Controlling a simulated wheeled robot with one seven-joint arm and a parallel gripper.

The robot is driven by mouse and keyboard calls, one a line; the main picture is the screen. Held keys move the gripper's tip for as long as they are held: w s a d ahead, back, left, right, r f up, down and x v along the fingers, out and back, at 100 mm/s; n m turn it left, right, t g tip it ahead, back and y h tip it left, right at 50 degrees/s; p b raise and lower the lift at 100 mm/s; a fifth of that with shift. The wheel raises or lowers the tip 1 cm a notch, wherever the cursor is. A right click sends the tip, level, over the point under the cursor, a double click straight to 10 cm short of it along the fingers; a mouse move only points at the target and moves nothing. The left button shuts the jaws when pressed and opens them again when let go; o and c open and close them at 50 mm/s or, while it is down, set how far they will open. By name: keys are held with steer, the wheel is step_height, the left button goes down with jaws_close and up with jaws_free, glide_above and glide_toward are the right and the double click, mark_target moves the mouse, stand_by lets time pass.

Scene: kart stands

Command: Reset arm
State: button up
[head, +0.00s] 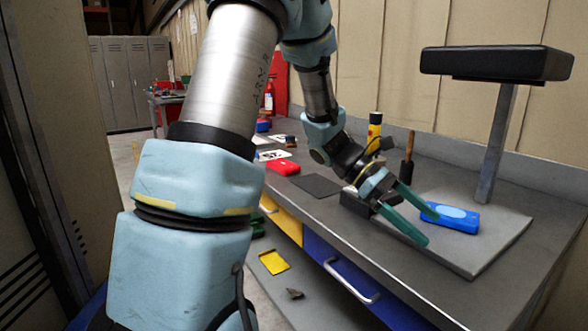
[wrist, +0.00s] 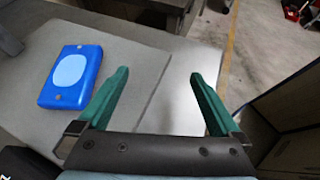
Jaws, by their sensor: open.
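My gripper (head: 417,218) has two green fingers and is open with nothing between them. In the head view it is above the grey mat at the counter's front edge. The blue box also shows in the wrist view (wrist: 72,77), left of the left finger.
A black-topped post stand (head: 497,64) rises behind the blue box. A yellow bottle (head: 375,130) and a wooden-handled tool (head: 408,150) stand behind my wrist. A red item (head: 283,167) and a dark pad (head: 316,186) lie farther left on the counter. Drawers (head: 340,275) are below.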

steer(key=w+a+f+m+t+y+p, duration=0.1)
steer(key=a+m+t+y, duration=0.3)
steer(key=a, duration=1.1)
steer(key=w+a+f+m+t+y+p, duration=0.1)
steer(key=a+m+t+y+p, duration=0.2)
steer(key=a+m, duration=0.4)
steer(key=a+t+y, duration=0.1)
steer(key=a+y, duration=0.1)
steer(key=a, duration=0.6)
steer(key=shift+w+t+y, duration=0.3)
steer(key=shift+w+t, duration=0.1)
steer(key=shift+d, duration=0.1)
steer(key=shift+c, duration=0.4)
